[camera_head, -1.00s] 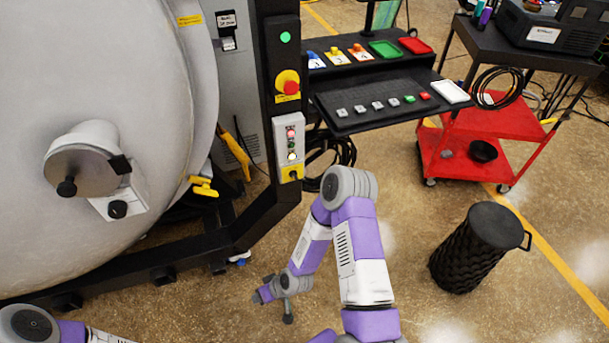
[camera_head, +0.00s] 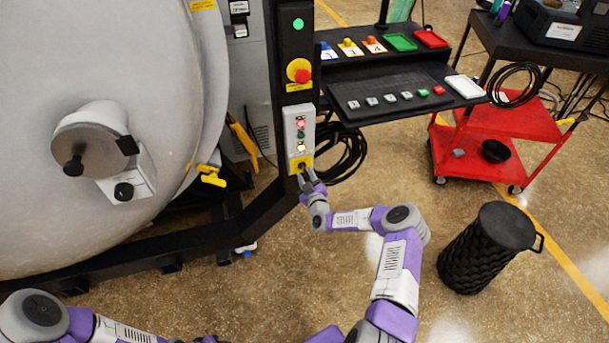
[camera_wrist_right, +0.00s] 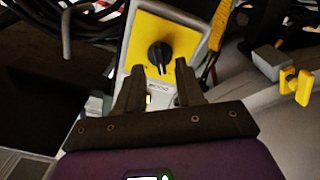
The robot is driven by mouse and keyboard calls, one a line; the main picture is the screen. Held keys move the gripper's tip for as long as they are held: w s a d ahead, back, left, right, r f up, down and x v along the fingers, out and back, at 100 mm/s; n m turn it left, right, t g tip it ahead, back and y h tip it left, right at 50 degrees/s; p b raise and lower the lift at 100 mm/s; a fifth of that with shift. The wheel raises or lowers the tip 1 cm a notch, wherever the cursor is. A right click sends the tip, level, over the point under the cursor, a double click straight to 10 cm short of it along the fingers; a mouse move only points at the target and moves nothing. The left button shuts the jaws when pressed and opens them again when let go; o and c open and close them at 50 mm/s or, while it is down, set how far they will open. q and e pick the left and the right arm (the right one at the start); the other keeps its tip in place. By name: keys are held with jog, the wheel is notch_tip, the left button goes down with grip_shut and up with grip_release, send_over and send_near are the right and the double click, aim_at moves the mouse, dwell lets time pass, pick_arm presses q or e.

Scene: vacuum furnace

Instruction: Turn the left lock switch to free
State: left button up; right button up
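The lock switch is a black knob (camera_wrist_right: 160,55) on a yellow plate (camera_wrist_right: 179,37) in the right wrist view. In the head view the yellow plate (camera_head: 293,165) is at the bottom of the white control box (camera_head: 297,128), and its knob is partly hidden by my gripper. My right gripper (camera_wrist_right: 160,92) is open and empty, its two fingers apart just short of the knob, which lies ahead between them. It also shows in the head view (camera_head: 303,178), just below the box. My left arm shows at the lower left, but its gripper is out of view.
The box is on a black post (camera_head: 284,95) beside the big grey furnace door (camera_head: 80,50). A yellow handle (camera_head: 211,175) sticks out at the door's edge. A black shelf (camera_head: 390,97) and cables (camera_head: 345,150) are to the right. A black bin (camera_head: 485,245) stands on the floor.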

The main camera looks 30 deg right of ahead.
jog(key=shift+x, duration=0.9)
grip_shut()
